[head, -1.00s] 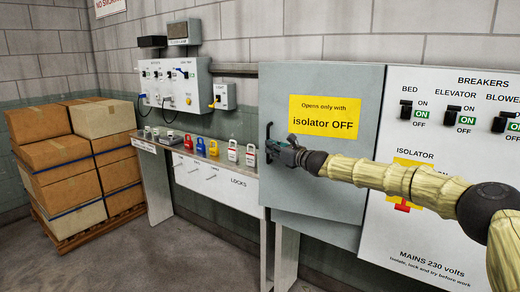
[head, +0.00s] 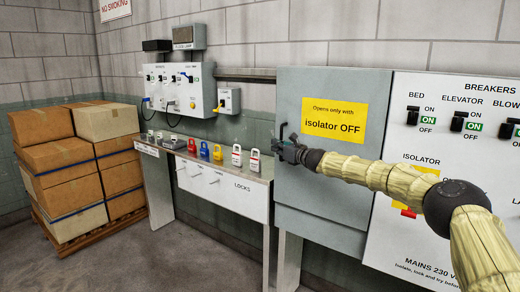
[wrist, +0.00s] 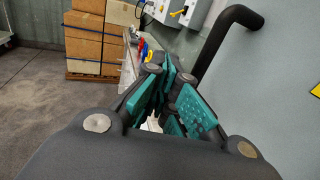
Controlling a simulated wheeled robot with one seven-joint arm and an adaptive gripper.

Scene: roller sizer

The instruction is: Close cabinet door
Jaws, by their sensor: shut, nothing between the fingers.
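The grey cabinet door (head: 345,185) carries a yellow "isolator OFF" sign (head: 334,119) and stands left of the breaker panel. I cannot tell whether it is fully flush with its frame. Its black bar handle (head: 283,131) is at the left edge; in the wrist view the handle (wrist: 228,35) rises to the right of my fingers. My gripper (head: 281,150) is shut and empty, at the door's left edge just by the handle's lower end. The wrist view shows the teal finger pads of my gripper (wrist: 163,85) close together. Whether they touch the door is unclear.
The white breaker panel (head: 470,190) is to the right, its isolator (head: 410,212) partly behind my arm. A bench (head: 233,188) with several padlocks is to the left. Stacked boxes (head: 65,170) stand at far left. The floor (head: 150,265) before them is clear.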

